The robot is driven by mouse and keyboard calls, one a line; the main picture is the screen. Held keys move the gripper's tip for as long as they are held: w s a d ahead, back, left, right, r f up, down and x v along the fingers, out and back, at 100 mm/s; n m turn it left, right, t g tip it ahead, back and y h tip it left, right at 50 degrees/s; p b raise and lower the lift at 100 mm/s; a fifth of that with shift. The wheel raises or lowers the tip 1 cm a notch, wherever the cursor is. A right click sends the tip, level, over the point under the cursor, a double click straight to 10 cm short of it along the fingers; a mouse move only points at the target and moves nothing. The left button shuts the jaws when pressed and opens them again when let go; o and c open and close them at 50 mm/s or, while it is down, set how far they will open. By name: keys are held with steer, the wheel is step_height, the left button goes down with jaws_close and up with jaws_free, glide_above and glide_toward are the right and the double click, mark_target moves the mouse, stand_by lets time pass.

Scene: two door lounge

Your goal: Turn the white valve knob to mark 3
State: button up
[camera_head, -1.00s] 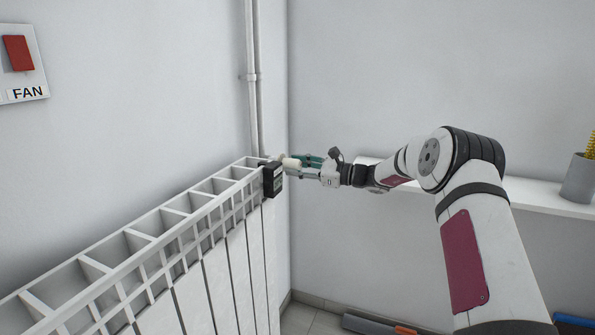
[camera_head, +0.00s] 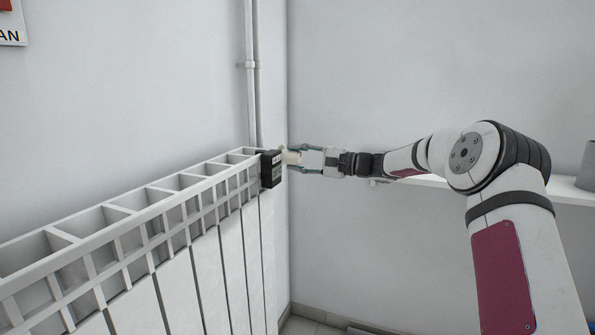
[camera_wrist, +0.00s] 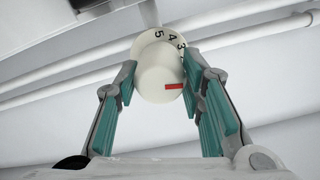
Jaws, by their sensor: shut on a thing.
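The white valve knob (camera_wrist: 160,72) is between the two teal-padded fingers of my gripper (camera_wrist: 158,78) in the wrist view, one finger on each side. My gripper is shut on it. A red mark on the knob points right. On the collar behind, the numerals 5, 4 and 3 (camera_wrist: 181,44) show from top to upper right; the red mark sits below the 3, and the right finger hides part of the scale there. In the head view the knob (camera_head: 291,157) is at the radiator's far end, with my gripper (camera_head: 303,158) reaching it from the right.
A black box with a label (camera_head: 270,169) hangs on the end of the white radiator (camera_head: 205,245), close beside the knob. Vertical pipes (camera_head: 251,75) run up the wall behind. A white shelf (camera_head: 430,181) lies behind my arm, with a grey pot (camera_head: 587,168) at right.

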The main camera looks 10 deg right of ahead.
steer(key=n+b, duration=0.4)
steer(key=b, duration=0.1)
steer(key=shift+f+n+b, duration=0.15)
steer(key=shift+n+b, duration=0.25)
stand_by(0.3)
steer(key=o, duration=1.1)
steer(key=shift+o, duration=0.2)
steer(key=v, duration=1.2)
